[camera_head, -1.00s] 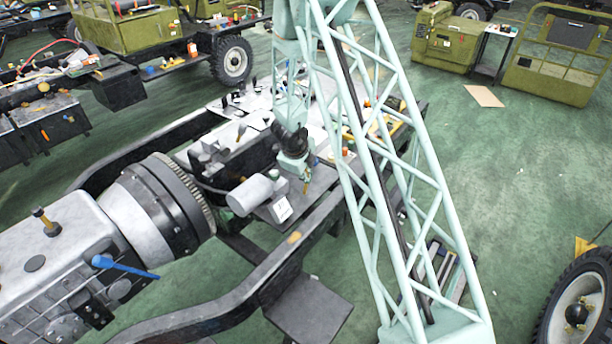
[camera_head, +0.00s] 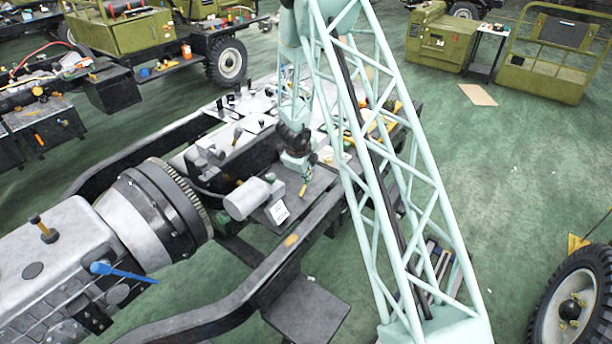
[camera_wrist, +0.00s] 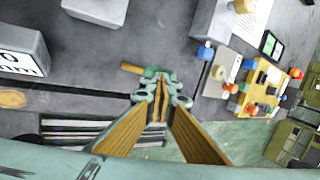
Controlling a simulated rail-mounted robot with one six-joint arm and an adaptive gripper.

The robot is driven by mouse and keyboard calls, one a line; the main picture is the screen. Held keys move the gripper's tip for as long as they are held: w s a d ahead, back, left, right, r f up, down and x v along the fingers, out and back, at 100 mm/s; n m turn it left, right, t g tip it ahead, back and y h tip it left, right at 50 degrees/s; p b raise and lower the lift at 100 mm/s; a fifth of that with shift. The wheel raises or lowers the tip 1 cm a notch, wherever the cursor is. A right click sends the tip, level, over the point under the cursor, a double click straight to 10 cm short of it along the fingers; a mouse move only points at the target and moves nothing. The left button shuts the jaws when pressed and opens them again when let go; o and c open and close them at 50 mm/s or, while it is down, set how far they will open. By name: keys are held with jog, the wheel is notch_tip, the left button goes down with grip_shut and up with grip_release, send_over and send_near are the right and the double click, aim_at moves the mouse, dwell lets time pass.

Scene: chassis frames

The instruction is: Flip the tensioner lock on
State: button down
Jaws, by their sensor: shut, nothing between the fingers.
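I cannot tell for certain which part is the tensioner lock. In the wrist view a short orange-yellow handle (camera_wrist: 131,68) lies on the dark deck just left of my fingertips, with no visible grip on it. My gripper (camera_wrist: 161,82) is shut and empty, its two fingers meeting at the tips over the dark deck. In the head view my gripper (camera_head: 302,172) hangs low over the chassis deck, right of a grey cylinder (camera_head: 246,199) and a labelled box (camera_head: 278,212). The fingertips are too small there to show whether they touch anything.
The chassis rail (camera_head: 262,268) runs in front of the deck. Coloured knobs and an orange-yellow block (camera_wrist: 262,88) stand to the right in the wrist view.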

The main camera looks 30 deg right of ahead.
dwell(0.7)
jog(key=d+p+v, duration=0.1)
jog(key=p+v, duration=0.2)
jog(key=v, duration=1)
jog(key=shift+w+d+r+p, duration=0.3)
jog(key=shift+d+r, duration=0.05)
dwell(0.3)
